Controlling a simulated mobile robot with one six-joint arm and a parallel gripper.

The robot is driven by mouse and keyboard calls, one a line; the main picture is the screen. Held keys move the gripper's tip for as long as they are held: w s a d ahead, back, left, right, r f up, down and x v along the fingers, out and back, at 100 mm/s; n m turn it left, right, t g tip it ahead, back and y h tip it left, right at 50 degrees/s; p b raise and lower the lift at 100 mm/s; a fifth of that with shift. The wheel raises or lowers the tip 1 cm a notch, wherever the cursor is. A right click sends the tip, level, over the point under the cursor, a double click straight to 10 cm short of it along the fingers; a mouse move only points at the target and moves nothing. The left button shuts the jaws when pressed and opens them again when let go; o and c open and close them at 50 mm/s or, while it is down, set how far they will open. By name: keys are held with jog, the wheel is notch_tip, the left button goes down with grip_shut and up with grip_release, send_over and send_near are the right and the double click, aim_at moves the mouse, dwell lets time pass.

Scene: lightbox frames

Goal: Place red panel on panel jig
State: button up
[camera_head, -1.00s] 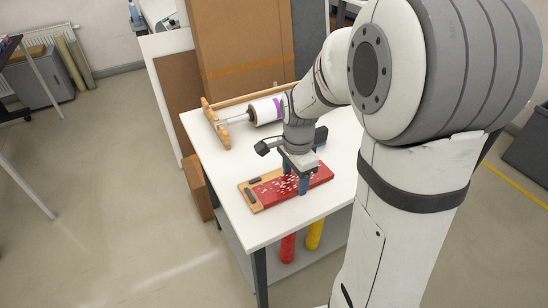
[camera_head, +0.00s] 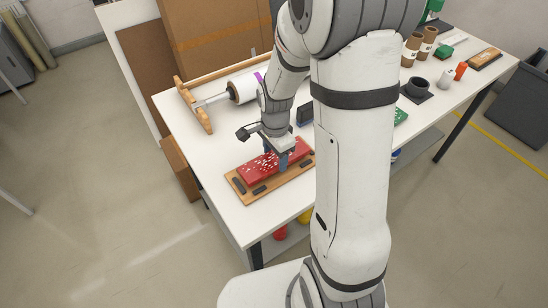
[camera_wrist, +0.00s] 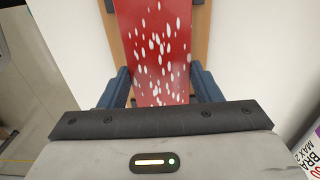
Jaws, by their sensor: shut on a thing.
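The red panel (camera_head: 262,165), speckled with white marks, is in my gripper (camera_head: 281,163) above or on the wooden panel jig (camera_head: 272,193). The jig lies on the white table, and its dark pads show along the left and near sides of the panel. I cannot tell whether the panel rests fully on the jig. In the wrist view, my gripper (camera_wrist: 161,86) has its blue fingers on either side of the red panel (camera_wrist: 152,45), shut on it. Wood of the jig (camera_wrist: 201,30) shows along the panel's right side. The gripper hides part of the panel.
A film roll (camera_head: 244,90) on a wooden stand is behind the jig. Cardboard sheets (camera_head: 212,40) stand behind the table. Brown cylinders (camera_head: 411,50), a dark holder (camera_head: 417,89) and several small items stand on the right. The table's left edge is near the jig.

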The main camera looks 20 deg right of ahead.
aim_at(275, 159)
jog(key=shift+f, duration=0.9)
jog(key=shift+f, duration=0.2)
jog(key=o, duration=1.1)
notch_tip(275, 159, up, 12)
jog(key=s+r+n+t, duration=0.1)
jog(key=s+r+n, duration=0.3)
jog(key=s+n, duration=0.3)
jog(key=s+r+n+t, duration=0.2)
jog(key=s+r+n, duration=0.2)
jog(key=s+n, duration=0.3)
jog(key=shift+s+a, duration=0.15)
